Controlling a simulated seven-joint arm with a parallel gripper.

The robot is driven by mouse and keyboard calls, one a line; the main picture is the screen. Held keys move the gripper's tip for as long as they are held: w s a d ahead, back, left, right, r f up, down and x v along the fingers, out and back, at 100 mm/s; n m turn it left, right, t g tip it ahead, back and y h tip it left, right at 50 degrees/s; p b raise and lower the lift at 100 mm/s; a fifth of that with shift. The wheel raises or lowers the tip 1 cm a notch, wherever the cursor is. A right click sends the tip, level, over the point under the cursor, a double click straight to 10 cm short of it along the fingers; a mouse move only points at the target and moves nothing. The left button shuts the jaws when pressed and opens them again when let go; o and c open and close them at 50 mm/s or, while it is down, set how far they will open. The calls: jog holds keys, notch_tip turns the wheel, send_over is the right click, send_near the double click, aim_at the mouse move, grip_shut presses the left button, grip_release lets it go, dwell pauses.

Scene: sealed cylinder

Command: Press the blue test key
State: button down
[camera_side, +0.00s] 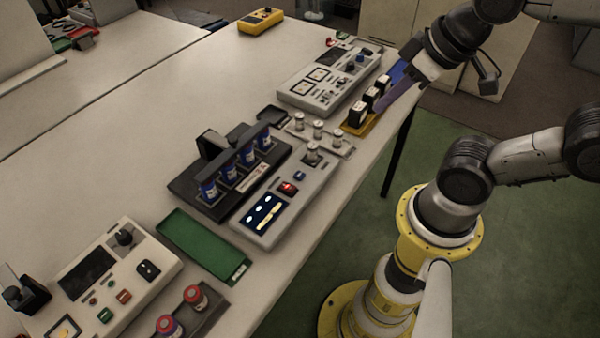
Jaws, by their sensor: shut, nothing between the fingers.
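The blue test key (299,175) is a small blue button on a low grey console (268,232) near the middle of the table. A red key (288,188) sits just in front of it, beside a dark blue panel with white marks (263,212). My gripper (381,109) is shut and empty at the upper right, by the table's right edge. It is apart from the blue key, beyond it and to the right. Its tips show close to a yellow tray; I cannot tell if they touch it.
The yellow tray (349,130) holds black-and-white blocks (359,110). Silver-topped posts (318,129) stand between it and the console. A green tray (200,246) lies nearer.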

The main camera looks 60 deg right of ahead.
jog(key=m+t+y, duration=0.1)
jog(key=m+t, duration=0.3)
jog(key=m, duration=0.4)
send_over(299, 175)
jog(key=s, duration=0.1)
notch_tip(299, 175, down, 12)
jog(key=shift+f, duration=0.2)
jog(key=shift+f, duration=4.35)
